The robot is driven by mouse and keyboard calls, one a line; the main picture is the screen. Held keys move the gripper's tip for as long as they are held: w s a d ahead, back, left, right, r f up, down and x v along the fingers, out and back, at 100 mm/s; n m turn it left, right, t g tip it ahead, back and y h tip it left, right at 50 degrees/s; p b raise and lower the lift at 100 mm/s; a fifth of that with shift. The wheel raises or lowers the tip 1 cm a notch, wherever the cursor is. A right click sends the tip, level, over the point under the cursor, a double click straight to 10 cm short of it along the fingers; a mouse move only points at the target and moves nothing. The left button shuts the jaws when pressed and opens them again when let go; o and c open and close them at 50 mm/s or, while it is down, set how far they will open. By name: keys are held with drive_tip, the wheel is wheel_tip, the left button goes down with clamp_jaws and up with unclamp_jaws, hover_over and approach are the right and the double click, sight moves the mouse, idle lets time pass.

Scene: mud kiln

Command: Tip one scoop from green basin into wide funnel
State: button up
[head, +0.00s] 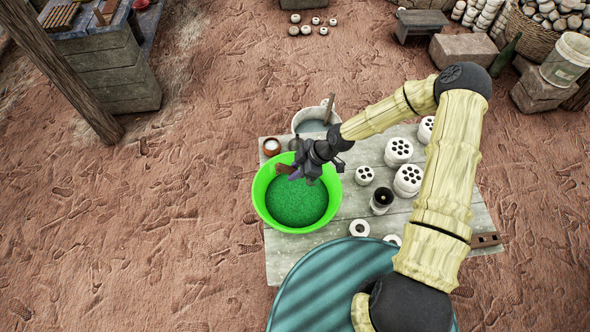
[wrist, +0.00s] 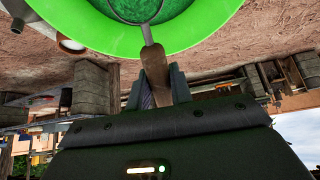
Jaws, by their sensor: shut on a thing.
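The green basin (head: 260,206) stands on the plank table, with green grains (head: 298,206) inside it. My gripper (head: 297,170) is over the basin's back part. In the wrist view my gripper (wrist: 154,84) is shut on the brown handle of a scoop (wrist: 156,66). The scoop's grey neck and round rim reach over the basin (wrist: 206,28), against the green grains. I cannot tell how full its bowl is or whether it touches the grains. A dark round-mouthed piece (head: 382,198) on a pale base stands right of the basin; I cannot tell whether it is the wide funnel.
Several white holed cylinders (head: 398,151) stand on the table's right side. A teal ribbed round surface (head: 325,285) lies in front.

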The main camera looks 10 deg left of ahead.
idle(0.3)
drive_tip(key=m+t, duration=0.1)
drive_tip(key=w+d+m+t, duration=0.1)
drive_tip(key=m, duration=0.1)
drive_tip(key=shift+f+b, duration=0.15)
drive_tip(key=shift+b, duration=0.25)
drive_tip(key=w+d+f+m+t+h+b, duration=0.1)
drive_tip(key=d+m+t+h, duration=0.2)
drive_tip(key=d+m, duration=0.5)
drive_tip(key=w+d+f+m+t+h+b, duration=0.1)
drive_tip(key=w+d+m+t+h, duration=0.1)
drive_tip(key=d+m, duration=0.6)
drive_tip(key=d+t+h, duration=0.1)
drive_tip(key=d+h, duration=0.1)
drive_tip(key=d, duration=0.3)
drive_tip(key=shift+w+d+f+m+b, duration=0.2)
drive_tip(key=shift+d+m+b, duration=0.1)
drive_tip(key=shift+m, duration=0.1)
